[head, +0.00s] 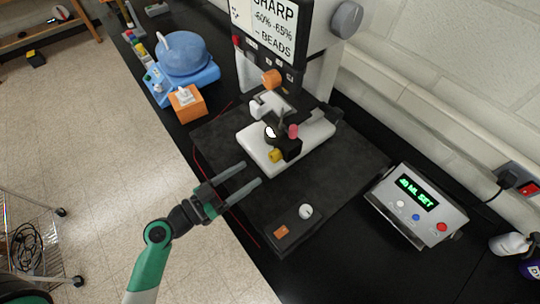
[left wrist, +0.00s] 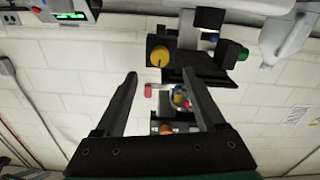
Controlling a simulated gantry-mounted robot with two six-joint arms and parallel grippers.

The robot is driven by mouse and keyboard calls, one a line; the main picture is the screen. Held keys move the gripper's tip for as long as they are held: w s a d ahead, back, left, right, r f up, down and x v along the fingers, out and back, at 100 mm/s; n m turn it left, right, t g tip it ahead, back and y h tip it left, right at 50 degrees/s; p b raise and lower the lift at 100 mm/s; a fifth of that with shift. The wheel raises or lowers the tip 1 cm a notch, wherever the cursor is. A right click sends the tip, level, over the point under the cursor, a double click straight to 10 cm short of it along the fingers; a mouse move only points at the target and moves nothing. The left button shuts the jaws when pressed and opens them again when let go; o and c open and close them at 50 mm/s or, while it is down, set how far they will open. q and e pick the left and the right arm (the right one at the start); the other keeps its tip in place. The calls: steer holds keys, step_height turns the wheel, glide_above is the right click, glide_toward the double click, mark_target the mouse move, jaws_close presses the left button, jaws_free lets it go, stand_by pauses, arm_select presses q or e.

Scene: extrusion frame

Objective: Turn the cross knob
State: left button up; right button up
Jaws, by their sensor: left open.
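A device with a white base (head: 262,156) stands on a dark mat and carries several knobs. A yellow knob (head: 275,155) sits on its near side, a red-pink knob (head: 293,131) on top and an orange knob (head: 272,79) higher up. I cannot tell for certain which is the cross knob. My left gripper (head: 252,173) is open and empty, just left of and in front of the device, pointing at it. In the left wrist view the yellow knob (left wrist: 158,56) and red knob (left wrist: 148,90) show between or just past the open fingers. My right gripper is not in view.
A small black box (head: 293,238) with a white knob lies on the front of the mat (head: 220,138). A grey control box (head: 420,207) with a green display stands at the right. Orange (head: 187,104) and blue devices (head: 182,57) stand behind left. A wall runs along the right.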

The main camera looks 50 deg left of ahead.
mark_target(271, 158)
arm_select(q)
steer(key=w, duration=0.2)
steer(key=w+p, duration=0.1)
steer(key=w, duration=0.4)
steer(key=shift+w+d+r+p, duration=0.15)
steer(key=shift+w+d+p, duration=0.1)
steer(key=shift+p, duration=0.1)
steer(key=shift+w, duration=0.55)
steer(key=shift+c, duration=0.4)
jaws_close()
